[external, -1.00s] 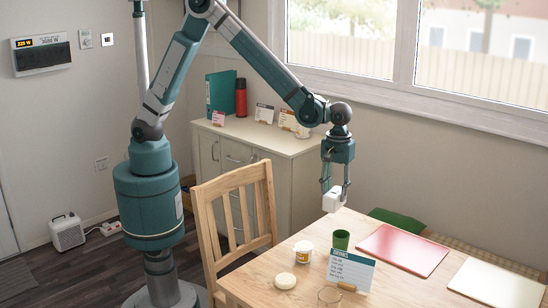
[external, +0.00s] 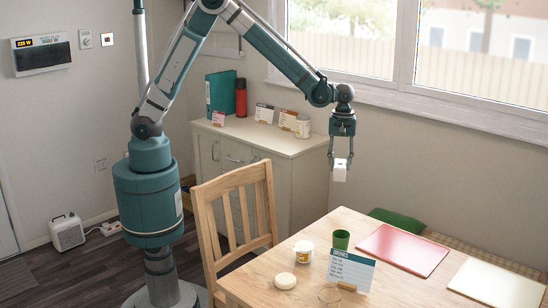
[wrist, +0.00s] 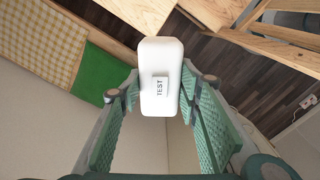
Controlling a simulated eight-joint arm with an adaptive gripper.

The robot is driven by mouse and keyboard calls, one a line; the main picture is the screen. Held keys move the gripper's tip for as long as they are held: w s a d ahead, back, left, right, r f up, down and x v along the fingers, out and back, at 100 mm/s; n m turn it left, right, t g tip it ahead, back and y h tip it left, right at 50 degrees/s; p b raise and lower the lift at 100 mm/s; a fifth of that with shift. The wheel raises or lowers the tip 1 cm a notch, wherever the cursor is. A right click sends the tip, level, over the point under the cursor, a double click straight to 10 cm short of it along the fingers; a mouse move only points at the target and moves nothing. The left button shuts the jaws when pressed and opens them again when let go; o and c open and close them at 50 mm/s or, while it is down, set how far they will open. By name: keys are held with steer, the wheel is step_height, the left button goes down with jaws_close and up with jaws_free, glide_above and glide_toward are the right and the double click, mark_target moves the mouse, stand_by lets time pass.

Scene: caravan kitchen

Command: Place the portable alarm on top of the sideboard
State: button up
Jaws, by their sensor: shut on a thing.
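The portable alarm (external: 340,174) is a small white box; in the wrist view its face (wrist: 160,60) shows a button marked TEST. My gripper (external: 341,161) is shut on it, with a finger on each side, and holds it in the air pointing down. The alarm hangs to the right of the sideboard (external: 285,145) in the external view, above the back of the table and clear of it. The sideboard is a cream cabinet with a pale top against the wall under the window.
A wooden chair (external: 236,215) and the table (external: 310,235) with cups, a sign and mats are in front.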

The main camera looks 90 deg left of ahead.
steer(key=a+r+n+p, duration=0.1)
steer(key=a+n, duration=0.2)
steer(key=a, duration=1.4)
steer(key=s+a+r+n, duration=0.1)
steer(key=s+a, duration=0.4)
steer(key=a, duration=0.8)
steer(key=s+a+r+n+p, duration=0.1)
steer(key=s+a+n, duration=0.3)
steer(key=a, duration=1)
steer(key=s+a+r+n+p, duration=0.1)
steer(key=s+a+n, duration=0.2)
steer(key=s+a, duration=0.4)
steer(key=a, duration=0.6)
steer(key=shift+a+r, duration=0.2)
steer(key=shift+r, duration=0.05)
step_height(320, 180, down, 6)
steer(key=shift+f, duration=0.15)
steer(key=shift+f, duration=0.1)
steer(key=shift+f, duration=1.8)
steer(key=shift+f+b, duration=0.1)
steer(key=shift+b, duration=0.3)
